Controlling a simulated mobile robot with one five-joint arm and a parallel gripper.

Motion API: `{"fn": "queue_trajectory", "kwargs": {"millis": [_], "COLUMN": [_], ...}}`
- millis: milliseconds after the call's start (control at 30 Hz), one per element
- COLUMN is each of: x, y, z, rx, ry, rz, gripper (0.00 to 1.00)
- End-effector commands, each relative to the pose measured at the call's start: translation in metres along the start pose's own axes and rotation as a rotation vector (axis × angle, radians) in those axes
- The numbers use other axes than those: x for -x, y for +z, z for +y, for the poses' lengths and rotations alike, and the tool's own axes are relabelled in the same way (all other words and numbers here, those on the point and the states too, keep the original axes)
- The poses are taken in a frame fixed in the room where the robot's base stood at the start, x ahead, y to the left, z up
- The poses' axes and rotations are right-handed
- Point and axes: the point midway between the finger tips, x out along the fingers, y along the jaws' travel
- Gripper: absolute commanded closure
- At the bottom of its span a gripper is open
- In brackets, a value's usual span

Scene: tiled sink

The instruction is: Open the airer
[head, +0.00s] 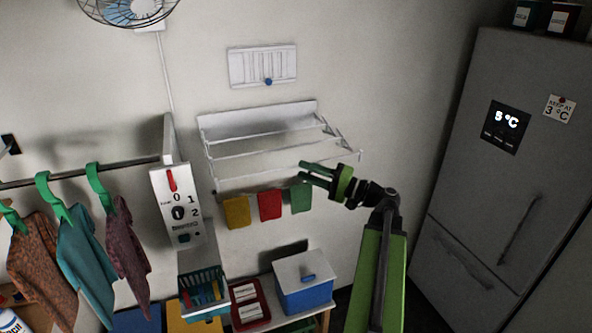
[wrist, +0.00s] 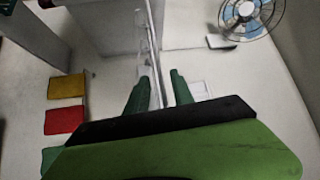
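The airer is a white wall rack (head: 258,121) at the centre of the head view, with thin bars standing out from its back board. Its front bar (head: 245,183) runs across near my gripper. My gripper (head: 301,172) is green, points left and sits at the right part of that bar. In the wrist view my gripper's two fingers (wrist: 160,92) are apart, with white rails (wrist: 150,45) running up from between them. I cannot tell whether the fingers touch a bar.
Yellow (head: 237,212), red (head: 270,204) and green (head: 301,197) cloths hang below the airer. A grey fridge (head: 475,160) stands right. A blue box (head: 305,295) is below.

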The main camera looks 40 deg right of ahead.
Motion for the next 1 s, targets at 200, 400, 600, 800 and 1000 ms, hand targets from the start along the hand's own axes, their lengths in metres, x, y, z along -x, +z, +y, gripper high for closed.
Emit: {"fn": "queue_trajectory", "kwargs": {"millis": [200, 400, 600, 800, 1000], "x": [0.065, 0.112, 0.131, 0.133, 0.133], "y": [-0.001, -0.001, -0.001, 0.000, -0.001], "z": [0.003, 0.002, 0.001, 0.000, 0.000], "rx": [0.001, 0.000, 0.000, 0.000, 0.000], "ry": [0.000, 0.000, -0.001, -0.001, -0.001], "rz": [0.004, 0.003, 0.000, 0.000, 0.000], "gripper": [0.71, 0.71, 0.71, 0.71, 0.71]}}
